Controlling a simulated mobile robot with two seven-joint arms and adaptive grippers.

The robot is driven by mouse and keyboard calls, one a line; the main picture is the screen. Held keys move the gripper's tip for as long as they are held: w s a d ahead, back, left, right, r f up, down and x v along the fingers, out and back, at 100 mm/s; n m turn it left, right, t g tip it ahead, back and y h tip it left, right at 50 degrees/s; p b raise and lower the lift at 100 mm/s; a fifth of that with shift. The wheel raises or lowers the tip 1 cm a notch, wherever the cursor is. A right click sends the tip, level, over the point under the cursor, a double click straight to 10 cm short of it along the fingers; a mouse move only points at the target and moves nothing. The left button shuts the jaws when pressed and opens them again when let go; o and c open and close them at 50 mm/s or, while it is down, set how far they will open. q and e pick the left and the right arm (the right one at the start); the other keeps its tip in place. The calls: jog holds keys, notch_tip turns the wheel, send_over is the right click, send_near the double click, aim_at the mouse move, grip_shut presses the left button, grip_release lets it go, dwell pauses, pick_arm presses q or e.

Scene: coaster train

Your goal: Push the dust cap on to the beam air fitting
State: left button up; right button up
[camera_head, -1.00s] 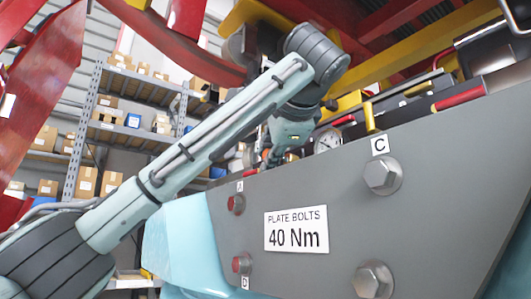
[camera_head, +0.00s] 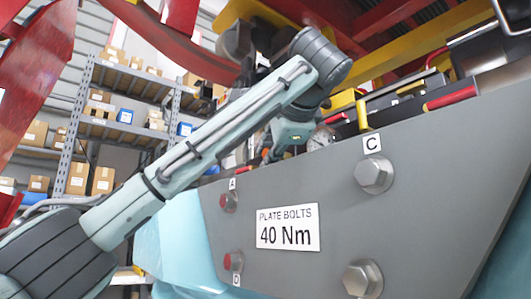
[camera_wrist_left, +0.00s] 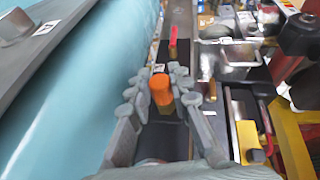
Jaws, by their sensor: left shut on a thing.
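In the left wrist view an orange cap (camera_wrist_left: 162,92), which looks like the dust cap, stands between the grey fingers of my left gripper (camera_wrist_left: 160,95). The gripper is shut on it. In the head view my left gripper (camera_head: 268,157) is partly hidden behind the top edge of the grey plate, and the cap cannot be made out there. I cannot pick out the beam air fitting with certainty in either view. My right gripper is in neither view.
The grey bolted plate (camera_head: 400,215) with the "40 Nm" label (camera_head: 287,228) fills the lower right. The wrist view shows a red lever (camera_wrist_left: 173,37), a metal bracket (camera_wrist_left: 238,60) and a yellow part (camera_wrist_left: 248,140) close by.

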pick_arm(q)
jog(key=shift+d, duration=0.15)
jog(key=o, duration=0.9)
jog(key=shift+w, duration=0.1)
